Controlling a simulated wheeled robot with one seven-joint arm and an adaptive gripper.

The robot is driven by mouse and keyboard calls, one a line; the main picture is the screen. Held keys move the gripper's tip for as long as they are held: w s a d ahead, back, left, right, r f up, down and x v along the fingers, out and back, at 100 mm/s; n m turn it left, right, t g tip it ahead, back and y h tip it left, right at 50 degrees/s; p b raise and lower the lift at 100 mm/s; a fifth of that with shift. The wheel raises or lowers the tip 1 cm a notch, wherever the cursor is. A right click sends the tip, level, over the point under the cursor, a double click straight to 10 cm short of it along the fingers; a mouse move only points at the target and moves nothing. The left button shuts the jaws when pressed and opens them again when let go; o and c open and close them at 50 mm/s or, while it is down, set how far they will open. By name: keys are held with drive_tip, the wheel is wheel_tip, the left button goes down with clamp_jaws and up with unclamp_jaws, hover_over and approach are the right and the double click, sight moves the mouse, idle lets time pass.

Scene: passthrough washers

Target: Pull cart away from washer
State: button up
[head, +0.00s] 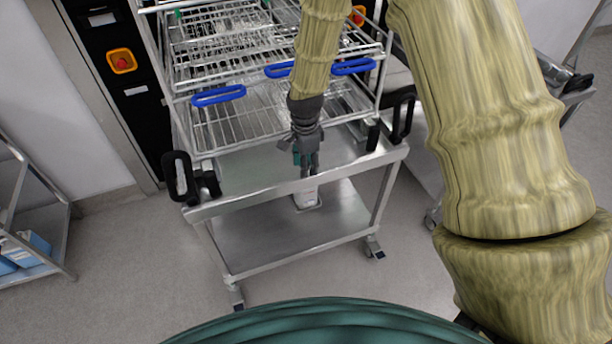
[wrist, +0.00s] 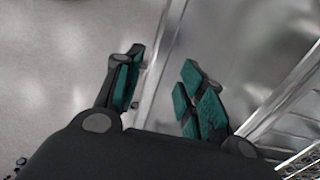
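The cart (head: 250,246) is a silver metal trolley with a lower shelf, standing against the washer (head: 113,48), whose black panel shows at its left. It has a black handle at its left (head: 181,178) and one at its right (head: 402,118). My gripper (head: 308,168) points down over the middle of the cart's front edge. In the wrist view its two teal-padded fingers (wrist: 160,88) are apart. The cart's metal front rail (wrist: 163,62) runs between them in the picture; I cannot tell whether they touch it.
A wire rack (head: 222,127) with blue handles (head: 218,95) sits on top of the cart. A white piece (head: 307,197) shows below my gripper. A metal shelf unit (head: 22,212) with blue items stands at the left. The floor (head: 130,260) in front and left is clear.

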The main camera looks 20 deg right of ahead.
drive_tip(key=shift+f+p, duration=0.5)
drive_tip(key=shift+f, duration=2.7)
drive_tip(key=shift+c, duration=0.3)
clamp_jaws()
